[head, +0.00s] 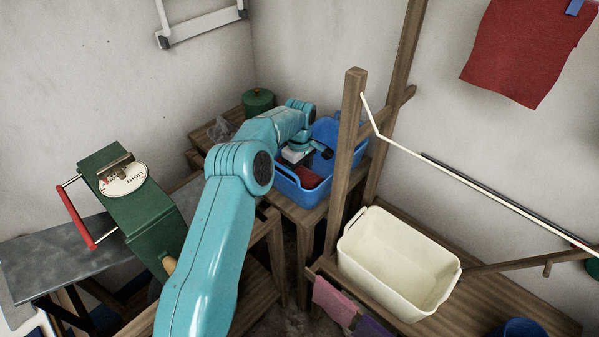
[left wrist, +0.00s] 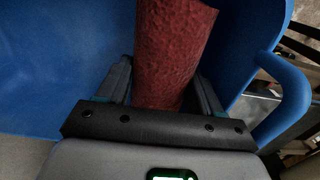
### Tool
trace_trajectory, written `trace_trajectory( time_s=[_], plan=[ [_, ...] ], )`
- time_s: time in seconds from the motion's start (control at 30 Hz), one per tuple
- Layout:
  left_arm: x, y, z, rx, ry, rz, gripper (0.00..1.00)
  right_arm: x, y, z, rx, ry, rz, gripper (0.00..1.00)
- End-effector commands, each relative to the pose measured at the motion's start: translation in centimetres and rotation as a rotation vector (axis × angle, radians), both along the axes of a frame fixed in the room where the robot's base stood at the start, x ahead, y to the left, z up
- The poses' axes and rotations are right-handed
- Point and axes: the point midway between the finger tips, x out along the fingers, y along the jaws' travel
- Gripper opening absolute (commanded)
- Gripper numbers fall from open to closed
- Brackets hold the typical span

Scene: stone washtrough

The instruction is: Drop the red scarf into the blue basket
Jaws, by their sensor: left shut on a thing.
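The blue basket (head: 287,190) stands on a wooden stand near the back wall in the head view. My left gripper (head: 320,152) reaches over and into it. In the left wrist view the gripper (left wrist: 165,95) is shut on the red scarf (left wrist: 172,50), a rough dark-red roll between the fingers. The blue basket wall (left wrist: 60,70) and its handle (left wrist: 290,95) surround it there. In the head view a bit of red (head: 308,177) shows inside the basket below the gripper. Whether the scarf touches the basket floor is hidden. My right gripper is not in view.
A wooden post (head: 346,160) rises just right of the basket. A cream tub (head: 390,265) sits on a wooden bench at right. A green scale (head: 125,200) stands at left. A green canister (head: 258,101) is behind the arm. A red cloth (head: 525,50) hangs at upper right.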

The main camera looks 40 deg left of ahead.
Motion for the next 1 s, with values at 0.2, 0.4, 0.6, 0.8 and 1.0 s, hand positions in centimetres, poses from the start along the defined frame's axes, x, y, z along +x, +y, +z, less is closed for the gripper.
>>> trace_trajectory(
  time_s=[0.2,0.4,0.6,0.8,1.0],
  plan=[
    [0.1,0.0,-1.1,0.001,-0.002,0.000,0.17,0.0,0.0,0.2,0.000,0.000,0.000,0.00],
    [0.1,0.0,-1.3,0.001,-0.002,0.000,0.17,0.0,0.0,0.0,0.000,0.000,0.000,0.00],
    [0.1,0.0,-1.9,0.001,-0.002,0.000,0.17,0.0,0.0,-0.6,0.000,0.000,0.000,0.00],
    [0.1,0.0,-2.3,0.001,-0.002,0.000,0.17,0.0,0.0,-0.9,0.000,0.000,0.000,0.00],
    [0.1,0.0,-2.3,0.001,-0.001,0.000,0.76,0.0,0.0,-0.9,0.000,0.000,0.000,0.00]
  ],
)
